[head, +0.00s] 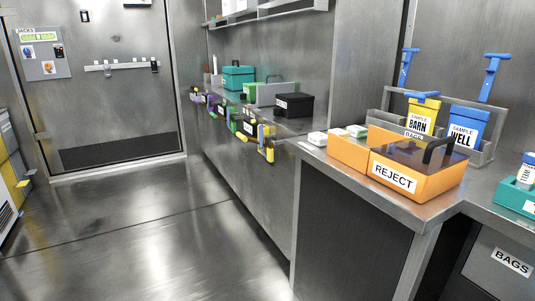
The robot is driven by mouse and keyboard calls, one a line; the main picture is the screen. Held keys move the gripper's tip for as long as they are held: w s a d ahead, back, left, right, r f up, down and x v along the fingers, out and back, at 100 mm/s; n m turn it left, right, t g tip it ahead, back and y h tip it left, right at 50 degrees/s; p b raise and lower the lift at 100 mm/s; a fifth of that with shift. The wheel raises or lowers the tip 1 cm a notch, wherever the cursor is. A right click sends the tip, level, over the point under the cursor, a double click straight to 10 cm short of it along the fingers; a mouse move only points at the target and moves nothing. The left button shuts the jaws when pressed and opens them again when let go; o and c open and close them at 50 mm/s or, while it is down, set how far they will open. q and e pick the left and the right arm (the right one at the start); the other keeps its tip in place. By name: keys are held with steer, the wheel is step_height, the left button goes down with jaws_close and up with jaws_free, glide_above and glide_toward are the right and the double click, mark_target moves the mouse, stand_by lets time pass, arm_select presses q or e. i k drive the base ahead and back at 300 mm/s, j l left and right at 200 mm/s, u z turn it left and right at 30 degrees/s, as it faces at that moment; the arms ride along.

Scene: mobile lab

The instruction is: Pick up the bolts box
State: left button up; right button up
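I cannot tell for sure which box is the bolts box, as no readable "bolts" label shows. A black box (294,105) with a small white label stands on the far counter, its text too small to read. A teal box (238,78) with a dark handle stands further back on the same counter, and a green box (252,93) sits between them by a grey holder. Neither of my grippers is in view.
An orange bin (421,188) marked REJECT stands on the near counter (338,167). Behind it a grey rack holds yellow BARN (422,115) and blue WELL (466,128) sample containers. Several coloured tools hang along the far counter's front. The floor (130,235) at left is clear, up to a closed door (105,100).

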mark_target(289, 105)
steer(key=i+j+z, duration=0.25)
steer(key=j, duration=0.75)
steer(key=i+j+z, duration=0.3)
steer(key=j, duration=0.7)
steer(key=i+j+z, duration=0.25)
steer(key=j, duration=0.85)
steer(key=j+z, duration=0.25)
steer(key=j, duration=0.8)
steer(key=i+j+z, duration=0.1)
steer(key=z, duration=0.3)
steer(key=i+j+z, duration=0.2)
steer(key=i+j, duration=0.15)
steer(key=i+j+z, duration=0.25)
steer(key=j, duration=0.25)
steer(key=i+j+z, duration=0.2)
steer(key=i+j, duration=0.15)
steer(key=j, duration=0.15)
